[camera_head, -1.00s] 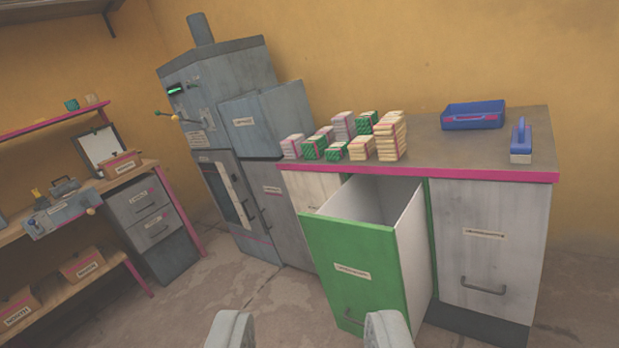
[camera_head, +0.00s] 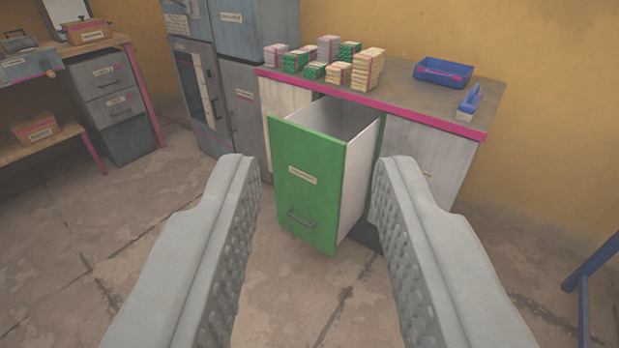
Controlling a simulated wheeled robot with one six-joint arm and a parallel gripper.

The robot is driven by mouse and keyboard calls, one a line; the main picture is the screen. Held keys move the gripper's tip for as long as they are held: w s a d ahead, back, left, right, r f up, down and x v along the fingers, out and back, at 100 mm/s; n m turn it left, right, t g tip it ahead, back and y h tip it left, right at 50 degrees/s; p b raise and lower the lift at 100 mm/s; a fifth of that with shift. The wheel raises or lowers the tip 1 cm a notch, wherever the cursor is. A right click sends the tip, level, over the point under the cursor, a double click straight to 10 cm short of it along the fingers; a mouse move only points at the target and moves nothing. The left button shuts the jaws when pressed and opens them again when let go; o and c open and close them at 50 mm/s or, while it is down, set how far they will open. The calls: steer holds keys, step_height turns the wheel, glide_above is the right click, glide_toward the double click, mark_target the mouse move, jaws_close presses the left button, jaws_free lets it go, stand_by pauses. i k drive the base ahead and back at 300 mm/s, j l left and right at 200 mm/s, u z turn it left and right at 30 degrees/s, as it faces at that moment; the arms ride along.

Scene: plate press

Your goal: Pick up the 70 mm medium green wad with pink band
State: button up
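Several banded wads stand on the counter in a cluster. Three are green: a green wad with a pink band (camera_head: 295,62) at the front left, a smaller, low green wad (camera_head: 314,71) at the front, and another green wad (camera_head: 349,50) at the back. I cannot tell from here which is the 70 mm medium one, and bands on the other two are hard to make out. My gripper (camera_head: 316,170) is open and empty, its two grey fingers wide apart. It is in front of the counter, well away from the wads.
The counter (camera_head: 420,100) has a pink front edge. A green-fronted drawer (camera_head: 310,180) stands pulled out below the wads. Cream wads (camera_head: 368,68), pale wads (camera_head: 327,47), a blue tray (camera_head: 443,71) and a blue-handled tool (camera_head: 469,102) share the counter. Grey cabinets stand left.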

mark_target(295, 61)
steer(key=i+j+z, duration=0.35)
steer(key=i+j, duration=0.6)
steer(key=i, duration=0.2)
steer(key=i+j+z, duration=0.35)
steer(key=i+j, duration=0.7)
steer(key=j, duration=0.15)
